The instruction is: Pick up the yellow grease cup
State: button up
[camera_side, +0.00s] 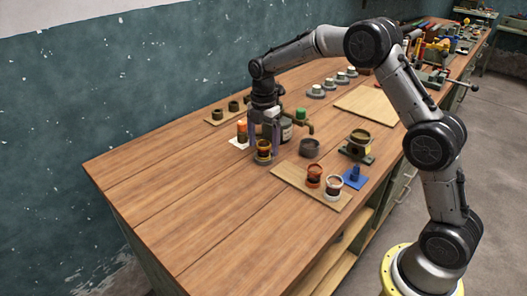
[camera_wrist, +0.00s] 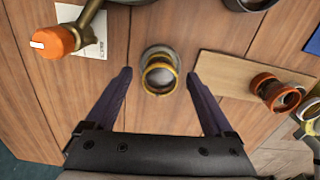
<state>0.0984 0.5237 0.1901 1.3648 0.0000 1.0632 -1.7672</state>
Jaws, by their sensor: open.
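The yellow grease cup (camera_side: 264,147), a small cup with a yellow rim and dark inside, stands on the wooden bench in the side view. In the wrist view the cup (camera_wrist: 159,82) sits at a round grey base, between the front ends of my fingers. My gripper (camera_side: 263,143) points down at the cup in the side view. In the wrist view my gripper (camera_wrist: 160,73) is open, with one purple finger on each side of the cup and a visible gap to both. Nothing is held. The height of the fingertips against the cup is hard to tell.
An orange object (camera_side: 242,127) stands on a white card close left of the gripper. A dark grey bowl (camera_side: 309,147) is to the right. The bench's front left is clear.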

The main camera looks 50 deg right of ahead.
jog(key=shift+f, duration=0.45)
grip_shut()
jog(key=shift+r, duration=0.15)
